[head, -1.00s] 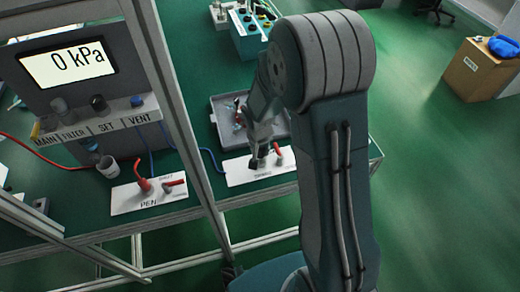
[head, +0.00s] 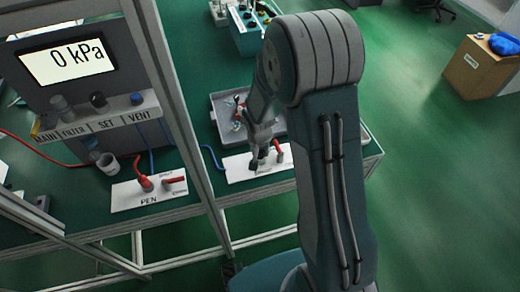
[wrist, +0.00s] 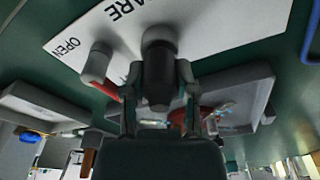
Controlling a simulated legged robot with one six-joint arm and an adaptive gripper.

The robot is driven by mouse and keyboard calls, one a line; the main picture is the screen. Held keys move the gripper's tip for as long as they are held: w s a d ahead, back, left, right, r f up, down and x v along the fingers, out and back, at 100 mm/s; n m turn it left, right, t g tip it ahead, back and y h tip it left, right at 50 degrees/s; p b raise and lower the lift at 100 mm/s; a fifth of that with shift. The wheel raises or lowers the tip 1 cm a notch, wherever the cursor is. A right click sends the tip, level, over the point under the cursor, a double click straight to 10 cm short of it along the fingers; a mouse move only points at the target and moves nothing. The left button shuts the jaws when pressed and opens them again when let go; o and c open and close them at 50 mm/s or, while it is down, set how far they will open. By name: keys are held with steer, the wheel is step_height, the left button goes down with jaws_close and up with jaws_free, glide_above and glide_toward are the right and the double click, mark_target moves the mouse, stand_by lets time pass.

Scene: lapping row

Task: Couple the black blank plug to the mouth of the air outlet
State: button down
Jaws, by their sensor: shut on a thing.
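My gripper (wrist: 158,108) is shut on the black blank plug (wrist: 160,82), a short dark cylinder between its fingers in the wrist view. The plug lines up with a grey round fitting, seemingly the air outlet (wrist: 158,38), on the white SPARE plate. They overlap in this view, and I cannot tell whether plug and mouth touch. In the head view my gripper (head: 259,160) points down over the white plate (head: 238,172); plug and outlet mouth are mostly hidden there.
A red-levered valve (wrist: 100,70) stands close beside the outlet, marked OPEN; its red handle (head: 279,147) shows in the head view. A grey parts tray (head: 222,103) lies behind. A frame post (head: 180,120) and the PEN plate (head: 135,197) are to the left.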

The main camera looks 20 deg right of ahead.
mark_target(259, 152)
steer(key=shift+f, duration=0.1)
steer(key=shift+c, duration=1.5)
jaws_free()
steer(key=r, duration=0.3)
steer(key=s+r, duration=0.1)
steer(key=r, duration=0.6)
steer(key=shift+s+a+r, duration=0.15)
steer(key=shift+a+r, duration=0.2)
steer(key=shift+a, duration=0.05)
steer(key=shift+s+r, duration=0.15)
steer(key=shift+r, duration=0.35)
